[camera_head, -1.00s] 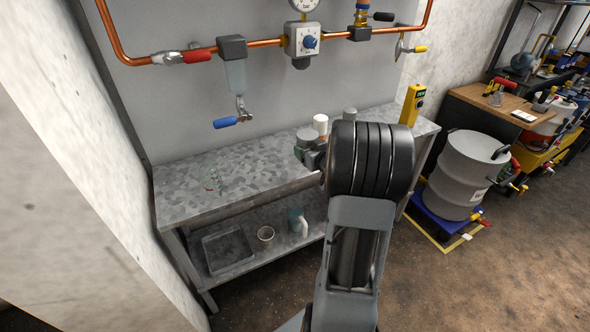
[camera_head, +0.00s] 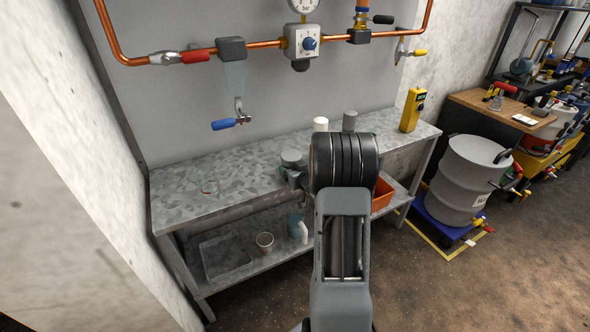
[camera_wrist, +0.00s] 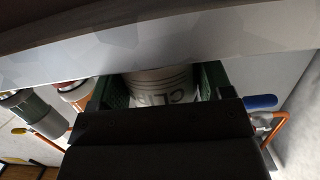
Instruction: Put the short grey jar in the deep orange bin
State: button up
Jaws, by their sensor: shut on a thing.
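The short grey jar (camera_head: 291,156) shows its round grey top in the head view, just left of my arm and in front of the bench top's back part. In the wrist view its pale, lettered side (camera_wrist: 160,85) sits between the two green-padded fingers. My gripper (camera_wrist: 163,88) is shut on it; in the head view my wrist hides most of the fingers. The deep orange bin (camera_head: 382,195) is on the lower shelf, right of my arm, partly hidden by it.
A white jar (camera_head: 320,124), a taller grey jar (camera_head: 349,121) and a yellow device (camera_head: 412,109) stand on the bench top (camera_head: 235,165). The lower shelf holds a shallow tray (camera_head: 225,257), a cup (camera_head: 265,241) and a jug (camera_head: 298,228).

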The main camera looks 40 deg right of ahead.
jog(key=shift+f, duration=0.1)
jog(key=o, duration=1.1)
jog(key=shift+c, duration=0.2)
